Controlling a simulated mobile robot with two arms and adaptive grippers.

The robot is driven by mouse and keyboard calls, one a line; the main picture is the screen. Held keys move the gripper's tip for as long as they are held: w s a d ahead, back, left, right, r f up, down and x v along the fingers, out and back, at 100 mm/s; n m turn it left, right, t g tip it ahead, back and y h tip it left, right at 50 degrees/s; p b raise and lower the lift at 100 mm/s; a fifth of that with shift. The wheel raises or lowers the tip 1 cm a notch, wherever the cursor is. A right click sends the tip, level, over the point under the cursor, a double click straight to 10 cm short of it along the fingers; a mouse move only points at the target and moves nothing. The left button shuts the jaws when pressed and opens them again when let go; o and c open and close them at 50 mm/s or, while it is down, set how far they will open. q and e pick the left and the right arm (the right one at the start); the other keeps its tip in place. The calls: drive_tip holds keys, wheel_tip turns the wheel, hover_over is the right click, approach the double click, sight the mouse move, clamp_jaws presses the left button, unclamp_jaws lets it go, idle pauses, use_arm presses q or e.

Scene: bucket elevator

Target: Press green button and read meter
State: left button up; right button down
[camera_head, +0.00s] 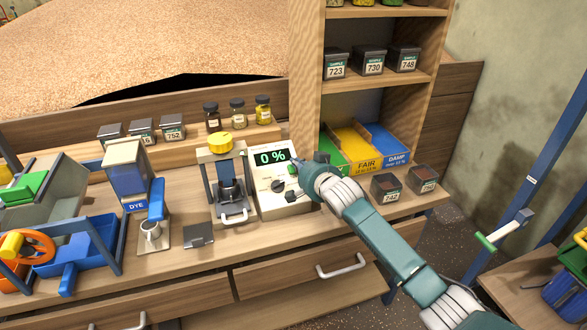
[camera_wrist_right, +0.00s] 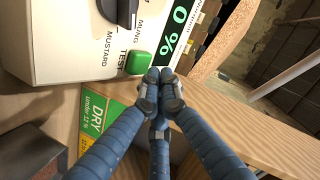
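The white meter (camera_head: 266,188) stands on the bench and its dark display reads "0 %" in green (camera_head: 271,158). In the right wrist view the display (camera_wrist_right: 182,32) shows the same. The green button (camera_wrist_right: 139,63), beside the word TEST, lies just left of my right gripper's tips. My right gripper (camera_wrist_right: 160,80) is shut, its fingertips together with nothing between them. In the head view my right gripper (camera_head: 300,166) is at the meter's right side, by the button (camera_head: 292,169). I cannot tell whether the tips touch the button. My left gripper is not in view.
Green, yellow and blue bins (camera_head: 358,148) stand right behind my right arm. A press with a yellow knob (camera_head: 219,142) stands left of the meter. Dark sample boxes (camera_head: 385,187) sit at the bench's right end. Small jars (camera_head: 237,112) stand on the ledge behind.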

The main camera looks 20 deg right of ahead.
drive_tip(key=shift+f, duration=0.1)
drive_tip(key=shift+w+f, duration=0.2)
drive_tip(key=shift+f, duration=0.05)
idle(0.3)
drive_tip(key=shift+w+f+b, duration=0.2)
drive_tip(key=shift+f+b, duration=0.3)
drive_tip(key=shift+b, duration=0.05)
idle(0.6)
idle(0.4)
drive_tip(key=shift+s+r+p, duration=0.4)
drive_tip(key=shift+r+p, duration=0.4)
drive_tip(key=shift+p, duration=0.4)
drive_tip(key=r+p, duration=0.1)
drive_tip(key=p, duration=0.1)
drive_tip(key=s+r+p, duration=0.1)
drive_tip(key=r+p, duration=0.1)
drive_tip(key=s+r+p, duration=0.1)
drive_tip(key=p, duration=0.1)
drive_tip(key=shift+s+r, duration=0.15)
drive_tip(key=shift+r, duration=0.1)
